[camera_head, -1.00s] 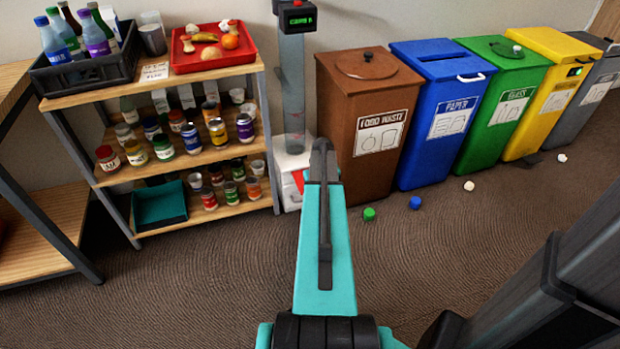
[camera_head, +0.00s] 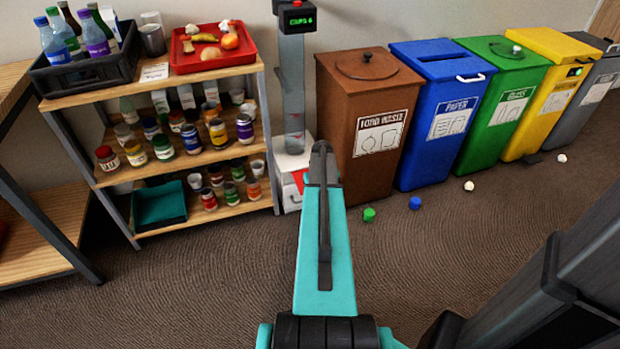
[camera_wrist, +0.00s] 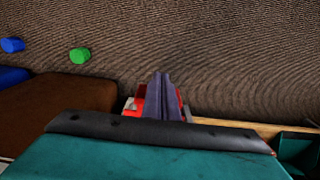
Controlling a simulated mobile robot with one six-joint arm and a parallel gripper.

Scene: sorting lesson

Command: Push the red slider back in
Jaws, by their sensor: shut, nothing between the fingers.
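The red slider (camera_wrist: 139,105) is at the front of the white base of the clear tube dispenser, and in the wrist view it shows on both sides of my gripper (camera_wrist: 159,80). My gripper is shut and empty, its two fingers together, over the slider. I cannot tell whether the fingers touch it. In the head view a strip of the red slider (camera_head: 299,181) shows on the dispenser's white base (camera_head: 287,196); my arm hides the rest and my gripper. The clear dispenser tube (camera_head: 293,95) stands upright above, with a lit green display (camera_head: 299,21).
The brown food waste bin (camera_head: 372,110) stands close on the right of the dispenser, and the wooden shelf (camera_head: 230,207) with jars close on the left. A green cap (camera_head: 369,215) and a blue cap (camera_head: 415,203) lie on the floor. The carpet in front is mostly clear.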

